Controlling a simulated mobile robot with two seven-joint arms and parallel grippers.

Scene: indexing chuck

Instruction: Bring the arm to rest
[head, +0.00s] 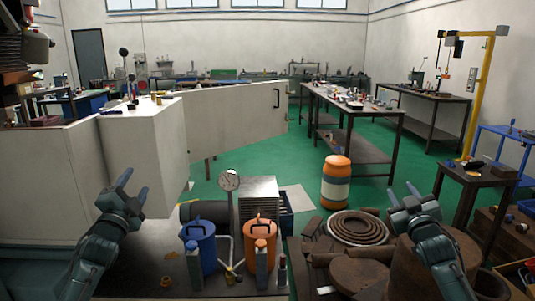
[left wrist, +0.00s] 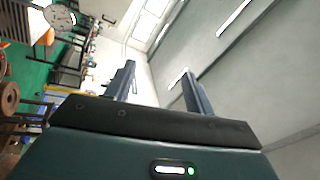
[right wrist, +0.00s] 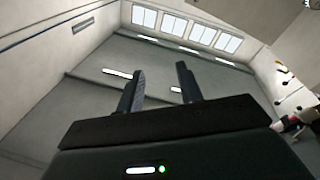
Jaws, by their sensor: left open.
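My left gripper (head: 132,188) is raised at the left of the head view, in front of a white cabinet. Its two fingers are apart with nothing between them, as the left wrist view (left wrist: 157,88) also shows. My right gripper (head: 402,194) is raised at the right, above rusty round metal parts in the picture. Its fingers are apart and empty, also in the right wrist view (right wrist: 161,88). Both grippers point upward and away. The chuck cannot be made out for certain.
A bench below holds a blue canister (head: 199,247), an orange canister (head: 260,243), a dial gauge (head: 229,181) and bottles. Rusty rings (head: 359,228) lie at the right. An orange and white drum (head: 335,183) stands on the green floor behind. The air between my grippers is mostly clear.

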